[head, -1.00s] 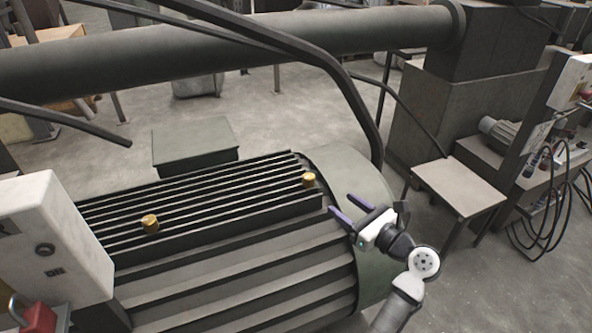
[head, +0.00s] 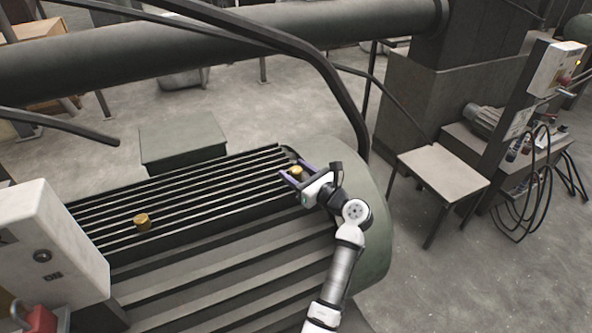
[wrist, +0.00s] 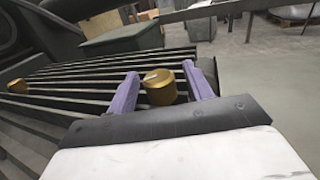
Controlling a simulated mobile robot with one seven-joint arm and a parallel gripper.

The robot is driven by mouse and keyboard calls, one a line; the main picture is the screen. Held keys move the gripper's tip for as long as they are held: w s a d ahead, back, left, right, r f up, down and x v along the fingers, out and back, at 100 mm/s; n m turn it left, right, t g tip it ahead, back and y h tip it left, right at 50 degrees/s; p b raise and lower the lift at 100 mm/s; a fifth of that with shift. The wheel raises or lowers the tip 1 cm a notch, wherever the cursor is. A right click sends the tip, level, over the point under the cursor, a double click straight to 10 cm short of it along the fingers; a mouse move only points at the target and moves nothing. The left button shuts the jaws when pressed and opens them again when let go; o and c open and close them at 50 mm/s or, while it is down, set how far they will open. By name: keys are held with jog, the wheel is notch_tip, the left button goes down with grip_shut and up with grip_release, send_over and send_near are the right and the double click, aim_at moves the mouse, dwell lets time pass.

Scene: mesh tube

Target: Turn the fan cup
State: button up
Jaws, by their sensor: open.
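Two small brass cups sit on the ribbed top of a large dark grey motor housing (head: 240,235). The right cup (head: 296,171) is at the right end of the ribs. The left cup (head: 141,221) is farther left. My gripper (head: 294,173) is open at the right cup. In the wrist view, the right cup (wrist: 159,86) shows between the two purple fingers of my gripper (wrist: 160,88), with a gap visible toward the right finger. I cannot tell whether the left finger touches it. The left cup also shows in the wrist view (wrist: 18,87).
A white control box (head: 50,245) with a red padlock stands at the left. A black bar (head: 330,85) curves over the housing behind my gripper. A thick pipe (head: 200,55) crosses the back.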

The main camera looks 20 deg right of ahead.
jog(key=shift+w, duration=0.1)
jog(key=c, duration=1)
jog(key=shift+o, duration=0.2)
jog(key=shift+a+r+h+p, duration=0.15)
jog(key=shift+h+p, duration=0.15)
jog(key=shift+p, duration=0.35)
jog(key=shift+m+t+p, duration=0.3)
jog(key=shift+m+p, duration=0.1)
jog(key=shift+p, duration=0.15)
jog(key=m+h+p, duration=0.1)
jog(key=h+p, duration=0.1)
jog(key=m+t+h+p, duration=0.1)
jog(key=p, duration=0.1)
jog(key=shift+r+h, duration=0.2)
jog(key=shift+h, duration=0.2)
jog(key=m+h, duration=0.1)
jog(key=m+h+p, duration=0.1)
jog(key=h, duration=0.1)
jog(key=shift+f+t, duration=0.3)
jog(key=shift+m+h+p, duration=0.3)
jog(key=shift+m+h, duration=0.6)
jog(key=shift+h, duration=0.4)
jog(key=shift+m+h, duration=0.6)
jog(key=shift+h, duration=0.3)
